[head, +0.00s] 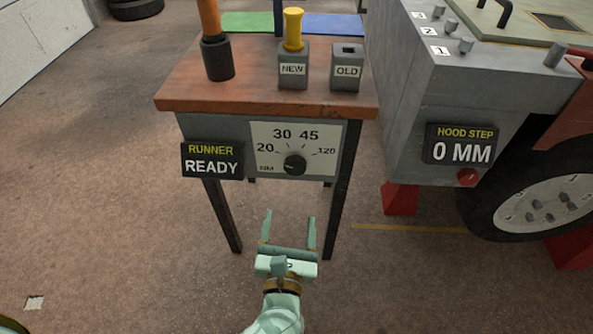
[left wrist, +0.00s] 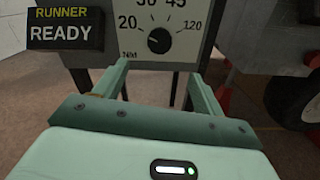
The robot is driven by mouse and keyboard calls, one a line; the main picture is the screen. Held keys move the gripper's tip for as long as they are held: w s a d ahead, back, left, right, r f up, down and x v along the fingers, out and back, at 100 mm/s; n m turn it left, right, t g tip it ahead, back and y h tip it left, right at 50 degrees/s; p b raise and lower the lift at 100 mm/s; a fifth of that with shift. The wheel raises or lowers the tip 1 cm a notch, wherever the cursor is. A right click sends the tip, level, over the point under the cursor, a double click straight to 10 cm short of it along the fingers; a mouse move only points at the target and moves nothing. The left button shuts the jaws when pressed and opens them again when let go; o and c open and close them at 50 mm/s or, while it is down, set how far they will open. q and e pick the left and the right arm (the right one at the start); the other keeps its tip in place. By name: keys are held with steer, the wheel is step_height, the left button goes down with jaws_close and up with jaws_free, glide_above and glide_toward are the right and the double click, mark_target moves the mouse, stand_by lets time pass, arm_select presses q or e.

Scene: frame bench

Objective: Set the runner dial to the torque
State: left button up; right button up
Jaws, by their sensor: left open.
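The runner dial is a black round knob (head: 294,164) on a pale panel (head: 262,135) at the front of the bench, with 20, 30, 45 and 120 around it. The knob also shows in the left wrist view (left wrist: 159,41). Its pointer mark is too small to read surely. A sign (head: 211,161) left of it reads RUNNER READY. My left gripper (head: 290,217) is open and empty, in front of and below the dial, its fingers pointing toward the bench and apart from the knob. My right gripper is not in view.
The bench top (head: 200,92) holds an orange-handled tool (head: 217,58), a NEW holder (head: 293,72) with a yellow piece (head: 293,28), and an OLD holder (head: 346,72). A grey vehicle with a HOOD STEP 0 MM sign (head: 461,146) and wheel (head: 545,205) stands right.

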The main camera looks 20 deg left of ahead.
mark_target(295, 168)
arm_select(q)
steer(key=b+x, duration=0.1)
steer(key=x, duration=0.5)
steer(key=b+x, duration=0.1)
steer(key=x, duration=0.6)
steer(key=shift+f+b, duration=0.2)
steer(key=shift+b, duration=0.2)
steer(key=shift+w+a+r, duration=0.1)
steer(key=shift+w+a, duration=0.05)
steer(key=shift+w, duration=0.4)
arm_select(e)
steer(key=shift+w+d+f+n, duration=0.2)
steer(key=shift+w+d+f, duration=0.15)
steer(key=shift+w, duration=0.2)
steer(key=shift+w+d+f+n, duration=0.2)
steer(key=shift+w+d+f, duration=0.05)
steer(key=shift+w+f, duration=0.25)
arm_select(q)
steer(key=shift+c, duration=0.3)
steer(key=c, duration=0.9)
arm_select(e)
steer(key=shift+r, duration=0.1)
